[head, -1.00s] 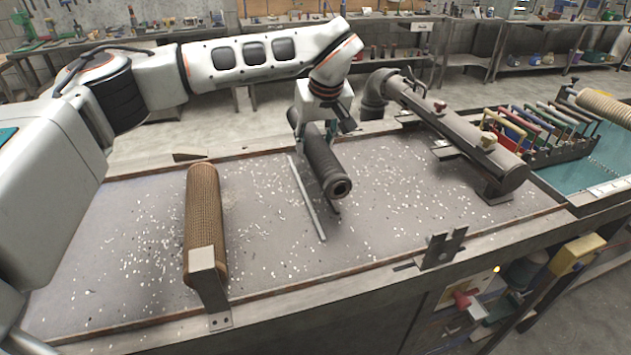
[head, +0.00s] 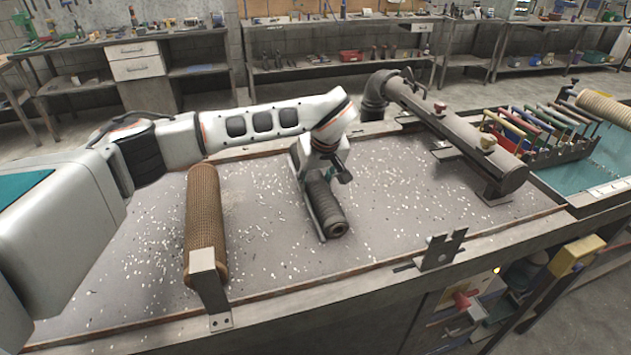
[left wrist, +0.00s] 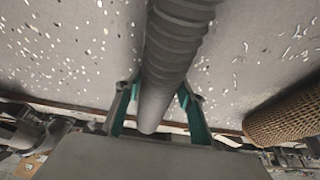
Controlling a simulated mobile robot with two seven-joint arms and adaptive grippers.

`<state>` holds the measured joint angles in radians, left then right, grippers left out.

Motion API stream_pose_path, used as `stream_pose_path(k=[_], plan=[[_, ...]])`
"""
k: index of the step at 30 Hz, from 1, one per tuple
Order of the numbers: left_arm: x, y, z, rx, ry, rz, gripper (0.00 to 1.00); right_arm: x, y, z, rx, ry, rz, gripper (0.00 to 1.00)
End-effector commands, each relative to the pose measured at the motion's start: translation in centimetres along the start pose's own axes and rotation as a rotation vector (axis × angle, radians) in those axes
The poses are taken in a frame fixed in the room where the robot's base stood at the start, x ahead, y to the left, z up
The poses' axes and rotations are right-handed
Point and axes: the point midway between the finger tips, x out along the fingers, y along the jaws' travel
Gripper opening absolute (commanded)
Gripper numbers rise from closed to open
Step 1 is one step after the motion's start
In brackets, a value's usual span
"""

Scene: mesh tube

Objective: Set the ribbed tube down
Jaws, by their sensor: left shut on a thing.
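In the left wrist view the tube (left wrist: 178,45) runs between the teal-lined fingers of the gripper (left wrist: 160,108). The rails are mostly hidden under the tube. My right gripper is not in view.
A brown mesh tube (head: 204,215) lies on the left of the bench behind a metal bracket (head: 208,280). A large grey pipe (head: 460,135) crosses the right side, near a rack of coloured clamps (head: 545,130). White chips litter the bench top (head: 400,220).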

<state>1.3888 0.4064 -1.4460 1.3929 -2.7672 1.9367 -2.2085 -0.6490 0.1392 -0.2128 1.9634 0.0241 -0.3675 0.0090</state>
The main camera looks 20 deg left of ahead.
Motion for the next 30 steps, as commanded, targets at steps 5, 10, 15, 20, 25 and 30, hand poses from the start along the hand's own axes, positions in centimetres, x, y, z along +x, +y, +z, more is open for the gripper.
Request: stream_pose_path(k=[5,10,15,20,25,30], plan=[[0.2,0.0,0.1,0.001,0.001,0.0,0.11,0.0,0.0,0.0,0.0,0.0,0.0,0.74],[0.3,0.0,0.1,0.001,0.0,-0.001,0.55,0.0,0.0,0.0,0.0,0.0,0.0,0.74],[0.3,0.0,0.1,0.001,0.0,-0.001,0.55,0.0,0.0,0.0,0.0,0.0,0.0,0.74],[-0.2,0.0,0.0,0.001,0.0,0.001,0.55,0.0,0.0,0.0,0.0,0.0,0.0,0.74],[-2.5,0.0,-0.1,0.001,0.004,0.002,0.55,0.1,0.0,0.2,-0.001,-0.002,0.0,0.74],[-6.0,0.1,-0.1,0.002,0.004,0.003,0.55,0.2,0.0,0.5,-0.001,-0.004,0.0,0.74]])
